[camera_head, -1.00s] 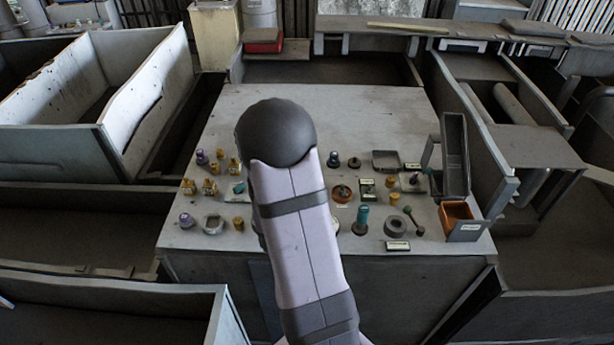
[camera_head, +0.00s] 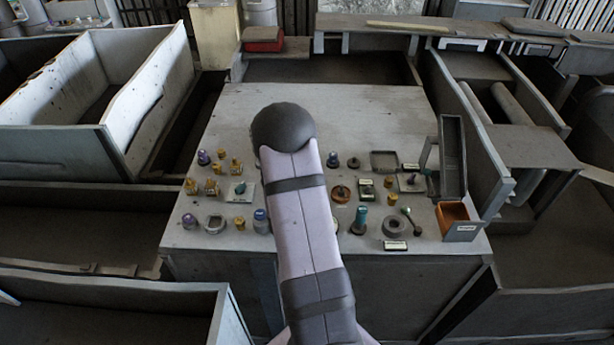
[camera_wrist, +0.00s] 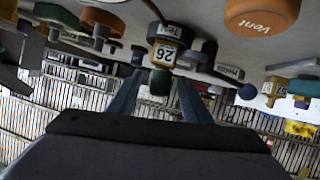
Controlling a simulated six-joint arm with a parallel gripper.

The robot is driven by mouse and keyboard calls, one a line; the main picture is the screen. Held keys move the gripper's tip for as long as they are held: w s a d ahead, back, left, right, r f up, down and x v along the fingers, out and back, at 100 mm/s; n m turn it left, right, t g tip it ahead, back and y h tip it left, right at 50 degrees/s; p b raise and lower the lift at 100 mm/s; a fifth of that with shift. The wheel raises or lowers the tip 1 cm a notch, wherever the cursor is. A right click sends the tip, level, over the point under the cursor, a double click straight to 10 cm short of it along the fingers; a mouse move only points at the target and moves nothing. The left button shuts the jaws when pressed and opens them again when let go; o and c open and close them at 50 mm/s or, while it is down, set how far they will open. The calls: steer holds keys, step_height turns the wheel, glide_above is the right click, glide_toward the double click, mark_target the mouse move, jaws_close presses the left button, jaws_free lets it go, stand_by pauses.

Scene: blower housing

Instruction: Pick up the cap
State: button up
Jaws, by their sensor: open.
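My gripper (camera_wrist: 158,100) shows in the wrist view with its two fingers apart and nothing clearly held between them. Whether a finger touches either cannot be told. A round orange piece marked Vent (camera_wrist: 262,14), which looks like a cap, is at the upper right, apart from the fingers. I cannot tell for sure which piece is the task's cap. In the head view my arm hides the gripper.
Small parts stand over the grey table (camera_head: 350,110), including yellow fittings (camera_head: 212,187), a teal-topped post (camera_head: 359,220) and a grey ring (camera_head: 394,226). An orange-lined bin (camera_head: 453,212) stands at the right front. The back of the table is clear.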

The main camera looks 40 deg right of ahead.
jaws_close()
steer(key=shift+r, duration=0.15)
